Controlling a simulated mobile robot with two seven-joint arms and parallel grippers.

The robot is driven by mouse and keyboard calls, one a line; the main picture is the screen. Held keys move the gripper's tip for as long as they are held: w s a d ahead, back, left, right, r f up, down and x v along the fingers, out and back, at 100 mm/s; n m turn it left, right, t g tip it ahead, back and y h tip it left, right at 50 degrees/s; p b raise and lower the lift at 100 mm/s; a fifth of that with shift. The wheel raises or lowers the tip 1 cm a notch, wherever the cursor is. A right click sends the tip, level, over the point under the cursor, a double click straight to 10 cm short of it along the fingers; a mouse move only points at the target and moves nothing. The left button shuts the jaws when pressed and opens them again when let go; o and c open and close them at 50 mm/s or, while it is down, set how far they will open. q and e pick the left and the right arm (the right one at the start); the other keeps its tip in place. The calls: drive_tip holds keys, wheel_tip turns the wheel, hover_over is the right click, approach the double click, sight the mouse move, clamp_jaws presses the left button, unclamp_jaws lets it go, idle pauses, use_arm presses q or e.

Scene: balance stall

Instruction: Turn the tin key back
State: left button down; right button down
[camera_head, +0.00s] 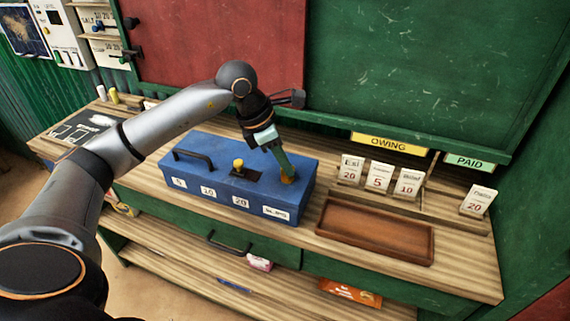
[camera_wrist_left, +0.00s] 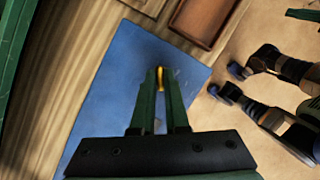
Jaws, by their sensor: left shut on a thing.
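The tin is a closed blue box (camera_head: 214,184) with a dark carrying handle (camera_head: 193,158) and white labels on its front, standing on the wooden counter. My left gripper (camera_head: 287,176) points down at the right end of its lid. It is shut on a small brass-yellow key (camera_head: 289,181), mostly hidden by the fingers. In the left wrist view the key (camera_wrist_left: 161,77) shows between the two green fingers, above the blue lid (camera_wrist_left: 125,75). The key's exact angle cannot be told.
A yellow knob (camera_head: 238,163) on a dark plate stands up from the lid. An empty brown tray (camera_head: 375,232) lies to the right. Card stacks (camera_head: 379,177) stand under the OWING sign (camera_head: 388,143), and one card (camera_head: 478,201) under PAID (camera_head: 469,162). A green board rises behind.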

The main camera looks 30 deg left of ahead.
use_arm(q)
drive_tip(key=n+y+b, duration=0.1)
drive_tip(key=n, duration=0.2)
drive_tip(key=shift+d+n+t, duration=0.1)
drive_tip(key=shift+n+t, duration=0.3)
drive_tip(key=n+y, duration=0.1)
drive_tip(key=n, duration=0.1)
drive_tip(key=shift+d+n+b, duration=0.1)
drive_tip(key=shift+n+b, duration=0.2)
drive_tip(key=shift+n+y, duration=0.5)
drive_tip(key=shift+n, duration=0.4)
drive_tip(key=shift+d+n+y+b, duration=0.1)
drive_tip(key=shift+n+y+b, duration=0.25)
drive_tip(key=shift+n, duration=1.05)
use_arm(e)
drive_tip(key=shift+w+a+f, duration=0.3)
drive_tip(key=shift+a+f, duration=0.25)
drive_tip(key=shift+f, duration=0.25)
use_arm(q)
drive_tip(key=shift+y, duration=0.25)
drive_tip(key=shift+s, duration=0.1)
drive_tip(key=c, duration=0.9)
unclamp_jaws()
use_arm(e)
drive_tip(key=shift+d+f, duration=0.1)
